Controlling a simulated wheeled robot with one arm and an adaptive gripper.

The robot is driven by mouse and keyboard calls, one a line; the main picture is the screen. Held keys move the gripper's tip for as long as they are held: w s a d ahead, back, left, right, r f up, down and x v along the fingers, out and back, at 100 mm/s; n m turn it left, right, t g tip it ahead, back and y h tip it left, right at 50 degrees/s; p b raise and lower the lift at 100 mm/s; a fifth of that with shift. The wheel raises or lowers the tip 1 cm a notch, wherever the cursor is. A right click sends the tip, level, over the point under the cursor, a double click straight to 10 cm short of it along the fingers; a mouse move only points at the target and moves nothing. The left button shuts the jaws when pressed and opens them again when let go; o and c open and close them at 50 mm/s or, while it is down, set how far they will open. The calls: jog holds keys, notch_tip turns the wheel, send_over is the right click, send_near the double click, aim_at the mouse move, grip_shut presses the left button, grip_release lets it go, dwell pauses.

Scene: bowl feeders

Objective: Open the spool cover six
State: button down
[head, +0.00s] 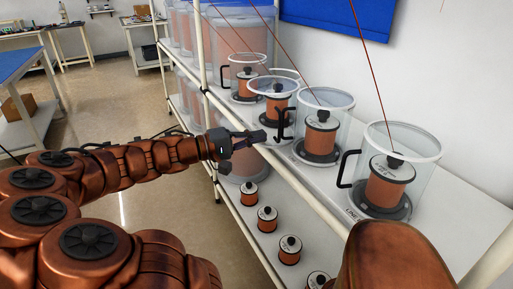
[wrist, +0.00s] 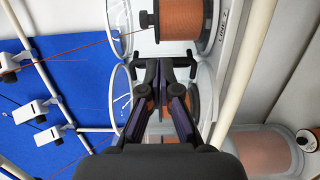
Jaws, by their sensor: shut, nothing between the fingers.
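Clear cylindrical spool covers with black handles stand in a row on the shelf over copper spools. I cannot read a six on any cover. In the wrist view, my gripper (wrist: 165,66) has its dark fingers together, with nothing held. A black handle bar (wrist: 186,62) shows right beside and behind the fingertips; contact cannot be told. The fingers partly hide the spool (wrist: 178,102) beyond.
A nearer cover (head: 428,146) stands to the right and further covers (head: 245,57) behind. The shelf's front rail (head: 307,192) runs below the handles. Several small spools (head: 267,213) stand on the lower shelf. Thin copper wires rise from the spools. The floor at left is open.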

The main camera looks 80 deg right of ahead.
jog(key=shift+s+a, duration=0.2)
jog(key=shift+a, duration=1.1)
jog(key=shift+s+a, duration=0.2)
jog(key=shift+a, duration=1.05)
jog(key=w+a+f+n+t+y, duration=0.2)
jog(key=w+a+f+t, duration=0.3)
jog(key=w+a+f, duration=0.3)
jog(key=w+a+f+n+t+y, duration=0.25)
jog(key=w+a+f+t, duration=0.3)
jog(key=a, duration=0.45)
jog(key=w+a+f+n+t+y, duration=0.15)
jog(key=a+n, duration=0.25)
jog(key=a, duration=0.7)
jog(key=w+a+n+t+y, duration=0.1)
jog(key=w+a+n+y, duration=0.2)
jog(key=a, duration=0.8)
notch_tip(320, 180, up, 23)
jog(key=s+t+p, duration=0.1)
jog(key=s+p, duration=0.1)
jog(key=p, duration=1.9)
jog(key=shift+s+a+p, duration=0.2)
jog(key=shift+a+p, duration=0.05)
jog(key=shift+p, duration=0.15)
jog(key=shift+f+n, duration=0.1)
jog(key=shift+n, duration=0.15)
